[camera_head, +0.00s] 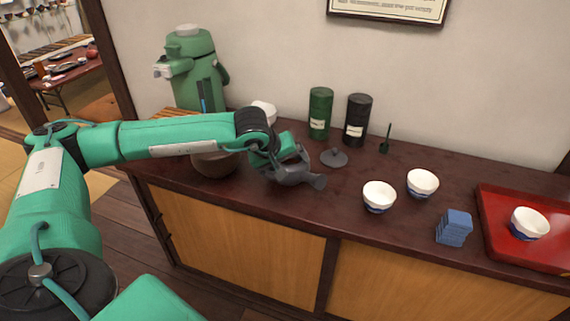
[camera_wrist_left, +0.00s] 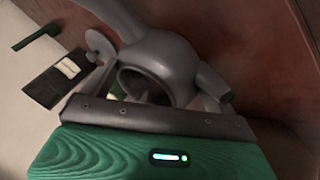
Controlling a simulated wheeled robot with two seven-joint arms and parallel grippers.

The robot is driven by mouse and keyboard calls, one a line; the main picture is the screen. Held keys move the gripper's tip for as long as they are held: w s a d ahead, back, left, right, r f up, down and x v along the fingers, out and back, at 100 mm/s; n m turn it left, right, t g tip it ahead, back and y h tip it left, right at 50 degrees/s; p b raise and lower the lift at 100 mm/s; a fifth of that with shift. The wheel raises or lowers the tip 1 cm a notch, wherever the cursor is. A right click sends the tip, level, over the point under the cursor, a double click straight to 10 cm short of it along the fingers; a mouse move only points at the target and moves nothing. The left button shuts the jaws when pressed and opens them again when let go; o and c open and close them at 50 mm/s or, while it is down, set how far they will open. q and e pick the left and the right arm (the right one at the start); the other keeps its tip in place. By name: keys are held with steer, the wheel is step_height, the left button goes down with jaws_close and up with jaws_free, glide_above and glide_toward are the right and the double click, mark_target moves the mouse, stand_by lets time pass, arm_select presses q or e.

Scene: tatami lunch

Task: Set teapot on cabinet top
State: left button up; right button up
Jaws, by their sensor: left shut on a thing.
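The dark grey teapot (camera_head: 290,175) is at the front half of the dark red-brown cabinet top (camera_head: 345,195), in the middle of the head view. My left gripper (camera_head: 274,155) is shut on the teapot. In the left wrist view the teapot (camera_wrist_left: 165,55) fills the middle, its round mouth open and uncovered, just beyond the gripper (camera_wrist_left: 155,112). I cannot tell whether its base touches the cabinet top. A grey lid (camera_head: 333,157) lies apart on the cabinet top, right of the teapot. My right gripper is not in view.
A brown bowl (camera_head: 215,163) sits left of the teapot, partly behind my arm. A green canister (camera_head: 320,113) and black canister (camera_head: 357,119) stand behind. White bowls (camera_head: 379,196), blue stacked blocks (camera_head: 454,228) and a red tray (camera_head: 500,225) are right. A green dispenser (camera_head: 195,70) stands back left.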

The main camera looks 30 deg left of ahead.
arm_select(q)
steer(key=o, duration=1)
steer(key=shift+f, duration=0.1)
